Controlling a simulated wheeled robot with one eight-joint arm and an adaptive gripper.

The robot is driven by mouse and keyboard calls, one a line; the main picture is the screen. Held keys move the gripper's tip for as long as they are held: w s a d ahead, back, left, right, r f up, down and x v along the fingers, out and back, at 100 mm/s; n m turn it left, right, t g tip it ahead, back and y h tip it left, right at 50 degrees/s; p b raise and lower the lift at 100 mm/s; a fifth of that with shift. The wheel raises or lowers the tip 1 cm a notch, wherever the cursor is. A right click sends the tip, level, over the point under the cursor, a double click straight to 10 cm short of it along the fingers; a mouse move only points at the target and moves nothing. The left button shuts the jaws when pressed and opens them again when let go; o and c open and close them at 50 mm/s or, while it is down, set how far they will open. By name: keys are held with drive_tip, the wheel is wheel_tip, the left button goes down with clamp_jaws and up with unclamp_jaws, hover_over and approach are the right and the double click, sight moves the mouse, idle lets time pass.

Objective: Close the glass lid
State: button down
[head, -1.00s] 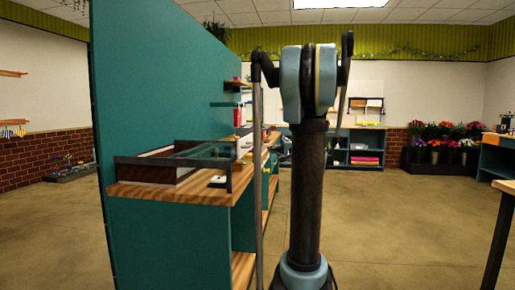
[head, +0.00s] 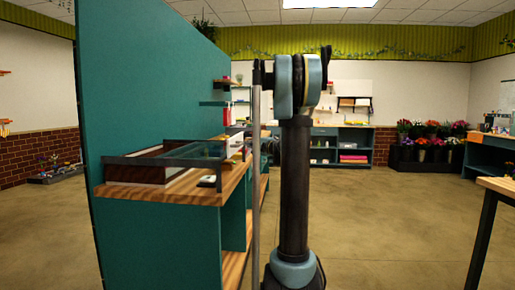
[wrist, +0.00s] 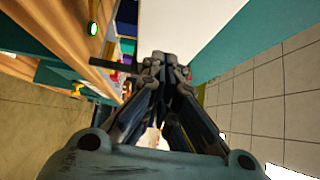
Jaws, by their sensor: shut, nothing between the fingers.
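The glass lid (head: 205,150) is a pane in a dark frame on the counter at left in the head view. It lies roughly level and reaches right past the wood-sided box (head: 140,174). I cannot tell whether it rests fully on the box. My gripper (wrist: 166,62) is shut and empty in the wrist view, its fingertips together. In the head view my arm hides most of it, to the right of the lid and apart from it. I cannot make out the lid in the wrist view.
The wooden counter (head: 228,185) stands against a tall teal panel (head: 140,80). A small white-and-dark item (head: 207,181) lies on it. Flowers (head: 425,140) stand at the back right. A table (head: 495,185) is at the right edge. The floor (head: 390,225) between is clear.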

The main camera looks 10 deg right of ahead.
drive_tip(key=shift+w+a, duration=0.2)
drive_tip(key=shift+a, duration=0.3)
drive_tip(key=shift+w+a, duration=0.15)
drive_tip(key=shift+a, duration=0.3)
